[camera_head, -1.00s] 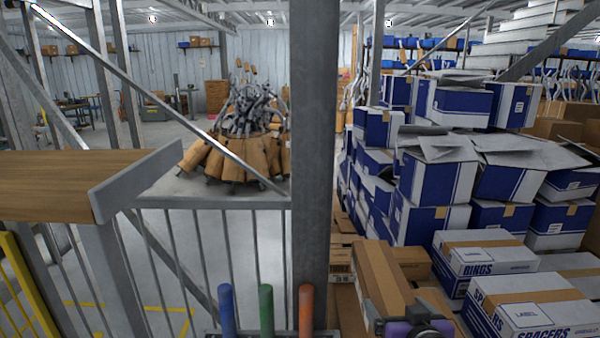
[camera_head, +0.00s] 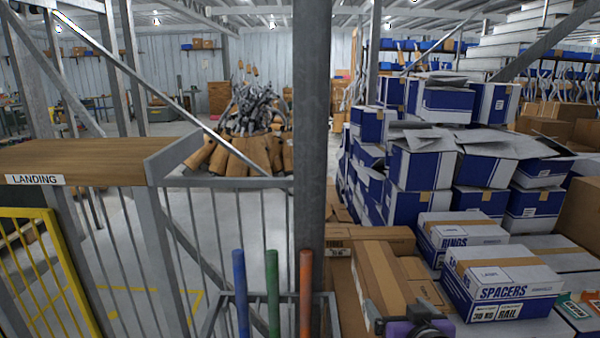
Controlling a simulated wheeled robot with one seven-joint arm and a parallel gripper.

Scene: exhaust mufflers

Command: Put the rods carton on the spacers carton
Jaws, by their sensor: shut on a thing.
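The spacers carton (camera_head: 500,291), white and blue with a tan tape strip and "SPACERS" on its front, lies at the lower right; its top is bare. My gripper (camera_head: 412,326), purple and black, shows at the bottom edge right of centre. A long plain brown carton (camera_head: 378,278) sits against it, left of the spacers carton and apart from it in the picture. The gripper is shut on this carton, seemingly the rods carton; no name on it is readable. The fingertips and their contact are hidden.
A rings carton (camera_head: 458,232) lies behind the spacers carton. Blue-and-white cartons (camera_head: 425,165) are piled behind. More brown cartons (camera_head: 375,236) lie behind the held one. A grey post (camera_head: 310,140), railing and coloured poles (camera_head: 272,290) stand to the left.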

